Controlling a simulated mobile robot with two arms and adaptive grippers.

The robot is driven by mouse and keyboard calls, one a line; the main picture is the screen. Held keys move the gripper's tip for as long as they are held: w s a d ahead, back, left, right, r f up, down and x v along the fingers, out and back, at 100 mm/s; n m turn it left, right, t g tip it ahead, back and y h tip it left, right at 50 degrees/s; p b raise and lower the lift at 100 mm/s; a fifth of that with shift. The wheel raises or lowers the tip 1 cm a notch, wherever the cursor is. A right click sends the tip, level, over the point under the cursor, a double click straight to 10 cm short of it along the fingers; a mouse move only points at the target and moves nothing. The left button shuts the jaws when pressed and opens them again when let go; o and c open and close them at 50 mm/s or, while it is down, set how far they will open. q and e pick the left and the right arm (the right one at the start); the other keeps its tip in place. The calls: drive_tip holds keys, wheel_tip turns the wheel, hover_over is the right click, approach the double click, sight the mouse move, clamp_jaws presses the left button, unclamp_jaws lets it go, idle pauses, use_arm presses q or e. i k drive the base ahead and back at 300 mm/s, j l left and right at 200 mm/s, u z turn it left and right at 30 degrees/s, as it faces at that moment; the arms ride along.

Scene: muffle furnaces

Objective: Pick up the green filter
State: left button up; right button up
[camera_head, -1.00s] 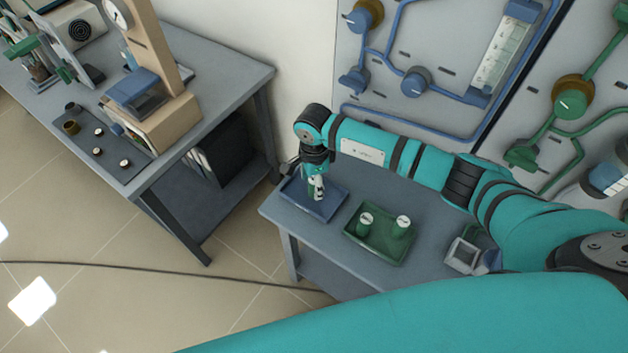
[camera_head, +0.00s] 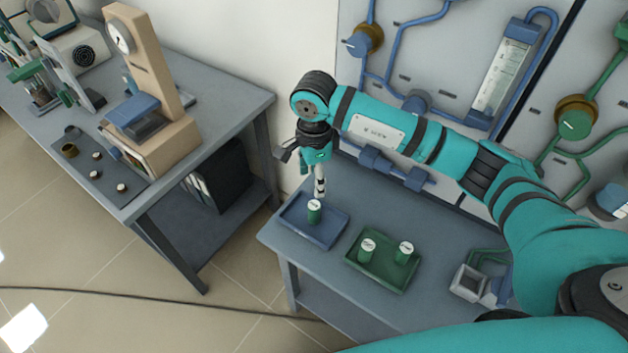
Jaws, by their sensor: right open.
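A green filter (camera_head: 314,212) with a pale top stands in the blue tray (camera_head: 328,233) on the small table. My right gripper (camera_head: 320,192) points down just above this filter; it is open and holds nothing. Its fingertips are close to the filter's top, and I cannot tell whether they touch it. Two more green filters with pale tops stand in the green tray (camera_head: 376,278) to the right: one on the left (camera_head: 367,252) and one on the right (camera_head: 404,254). My left gripper is not in view.
A square grey container (camera_head: 468,283) stands at the table's right. A panel with blue and green pipes (camera_head: 575,118) rises behind the table. Another bench (camera_head: 225,92) with instruments stands to the left, with a floor gap between. A cable (camera_head: 150,297) crosses the floor.

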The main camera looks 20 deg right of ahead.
sight(406, 250)
drive_tip(key=z, duration=1.4)
